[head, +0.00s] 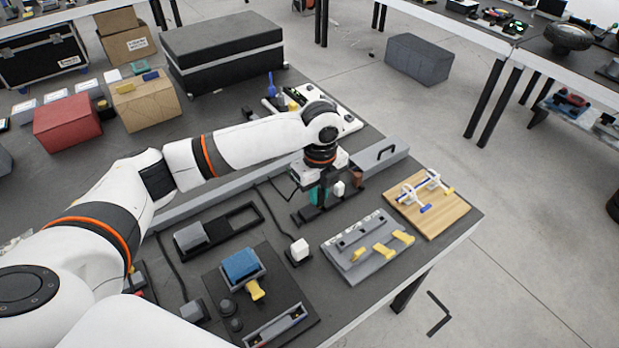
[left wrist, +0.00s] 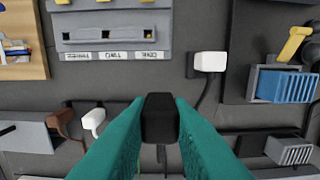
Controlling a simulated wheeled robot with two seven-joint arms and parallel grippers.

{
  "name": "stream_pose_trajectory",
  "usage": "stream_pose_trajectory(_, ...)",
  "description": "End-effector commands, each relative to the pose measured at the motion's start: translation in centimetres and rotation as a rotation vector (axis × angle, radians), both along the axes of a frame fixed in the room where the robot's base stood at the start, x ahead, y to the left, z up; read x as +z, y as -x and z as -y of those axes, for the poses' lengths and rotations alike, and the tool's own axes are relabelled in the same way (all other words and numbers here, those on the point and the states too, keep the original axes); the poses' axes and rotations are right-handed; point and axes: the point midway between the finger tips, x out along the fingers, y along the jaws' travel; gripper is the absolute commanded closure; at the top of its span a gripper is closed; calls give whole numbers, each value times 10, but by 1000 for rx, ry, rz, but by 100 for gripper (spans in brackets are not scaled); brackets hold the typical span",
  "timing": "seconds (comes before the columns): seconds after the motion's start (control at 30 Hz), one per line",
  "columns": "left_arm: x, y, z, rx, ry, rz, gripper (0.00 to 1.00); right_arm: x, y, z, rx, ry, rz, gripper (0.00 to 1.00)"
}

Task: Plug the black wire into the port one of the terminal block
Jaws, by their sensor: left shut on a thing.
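The left gripper (head: 316,200) has teal fingers, which also show in the left wrist view (left wrist: 160,125). It is shut on the black wire's plug (left wrist: 160,117), held between the fingertips. In the head view the fingers largely hide the plug. The grey terminal block (head: 368,262) lies to the right of the gripper, with yellow levers and a raised strip of ports. In the left wrist view the terminal block (left wrist: 180,15) is ahead and to the left, apart from the plug. Its ports show as dark openings above white labels, too small to read surely. The right gripper is out of view.
A white plug (head: 299,249) stands left of the block. Brown (left wrist: 60,122) and white (left wrist: 94,121) plugs sit near the gripper. A wooden board (head: 430,207) lies right of the block. A blue-topped fixture (head: 242,264) is at the front. Bare dark table separates these.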

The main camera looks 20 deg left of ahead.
Motion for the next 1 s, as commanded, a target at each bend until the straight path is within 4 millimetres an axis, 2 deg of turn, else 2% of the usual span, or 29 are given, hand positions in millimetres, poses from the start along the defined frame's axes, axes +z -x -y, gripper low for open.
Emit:
stream_pose_trajectory(0.7, -11, 21, 68, -2, 1, -1, 100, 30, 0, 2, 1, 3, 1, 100)
stream_pose_trajectory(1.0, -14, 24, 76, 0, 1, 2, 100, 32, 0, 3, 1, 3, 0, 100)
